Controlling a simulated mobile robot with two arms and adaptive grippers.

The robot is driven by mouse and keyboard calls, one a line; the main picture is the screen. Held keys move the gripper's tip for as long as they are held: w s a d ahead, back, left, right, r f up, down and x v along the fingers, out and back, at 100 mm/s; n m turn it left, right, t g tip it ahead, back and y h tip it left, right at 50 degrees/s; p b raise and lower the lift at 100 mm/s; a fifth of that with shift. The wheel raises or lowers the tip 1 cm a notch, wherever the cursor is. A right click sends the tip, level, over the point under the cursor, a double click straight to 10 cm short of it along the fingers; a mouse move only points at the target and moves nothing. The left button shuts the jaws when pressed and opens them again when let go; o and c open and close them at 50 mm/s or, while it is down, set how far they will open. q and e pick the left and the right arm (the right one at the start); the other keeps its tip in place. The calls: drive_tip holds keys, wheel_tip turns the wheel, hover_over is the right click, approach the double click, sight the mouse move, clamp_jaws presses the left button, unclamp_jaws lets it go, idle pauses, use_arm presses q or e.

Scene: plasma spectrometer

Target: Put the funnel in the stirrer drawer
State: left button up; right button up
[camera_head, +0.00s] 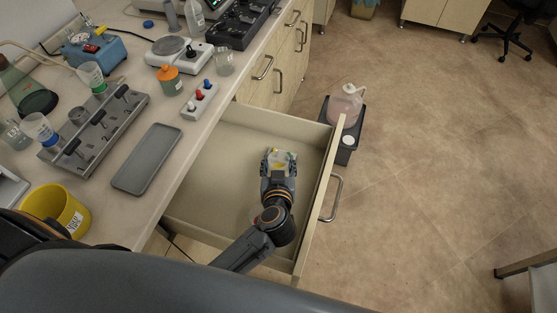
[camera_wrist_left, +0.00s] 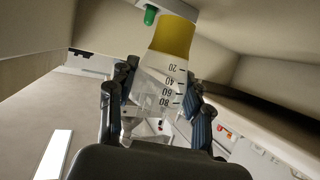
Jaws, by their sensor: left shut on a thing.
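The stirrer drawer (camera_head: 212,172) is pulled open below the bench and its visible floor is bare. My left gripper (camera_head: 279,160) is over the drawer's inside, near its front panel. In the left wrist view the funnel (camera_wrist_left: 168,62) sits between the two fingers (camera_wrist_left: 163,105). My right gripper is not in view.
On the bench stand a metal rack (camera_head: 100,128) with clear funnels, a grey tray (camera_head: 148,160), a yellow container (camera_head: 58,208) and an orange-capped bottle (camera_head: 169,82). A jug (camera_head: 345,105) in a dark bin stands on the floor beyond the drawer front. The drawer's left part is free.

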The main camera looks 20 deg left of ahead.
use_arm(q)
drive_tip(key=o, duration=1.1)
drive_tip(key=shift+o, duration=0.2)
drive_tip(key=shift+r, duration=0.15)
drive_tip(key=shift+r+b, duration=0.3)
drive_tip(key=v, duration=0.7)
drive_tip(key=shift+s+r, duration=0.2)
drive_tip(key=shift+r, duration=0.05)
drive_tip(key=shift+d, duration=0.15)
